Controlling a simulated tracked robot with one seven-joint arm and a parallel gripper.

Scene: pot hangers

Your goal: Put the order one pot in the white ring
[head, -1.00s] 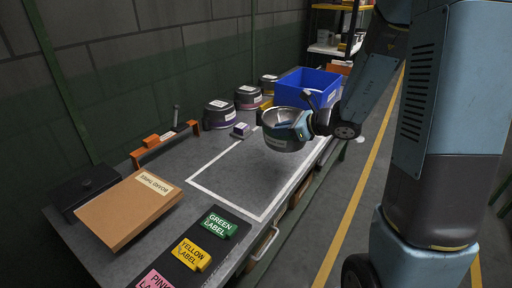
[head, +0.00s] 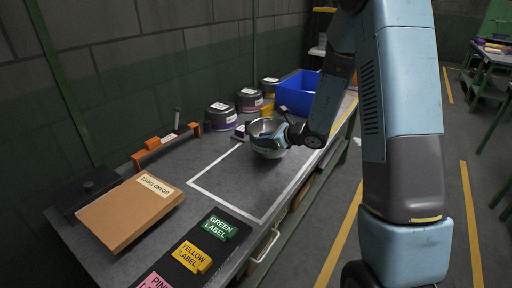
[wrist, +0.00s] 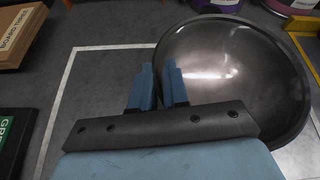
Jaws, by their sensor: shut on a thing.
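A round silver metal pot (head: 267,151) is at the right side of the white-outlined area on the bench in the head view. Its wide, shiny bowl fills the right of the wrist view (wrist: 235,65). My gripper (head: 281,134) is at the pot's near right side, and its blue fingers (wrist: 159,88) are closed together at the pot's rim. I cannot tell whether the pot's underside touches the bench. No order number is readable on it. I see no white ring, only a white rectangular outline (head: 211,200) on the bench top.
Labelled dark pots (head: 221,116) stand along the back near a blue bin (head: 296,96) and a small labelled block (head: 240,132). A brown board (head: 128,211) and label tiles (head: 218,225) lie in front. The outline's left part is clear.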

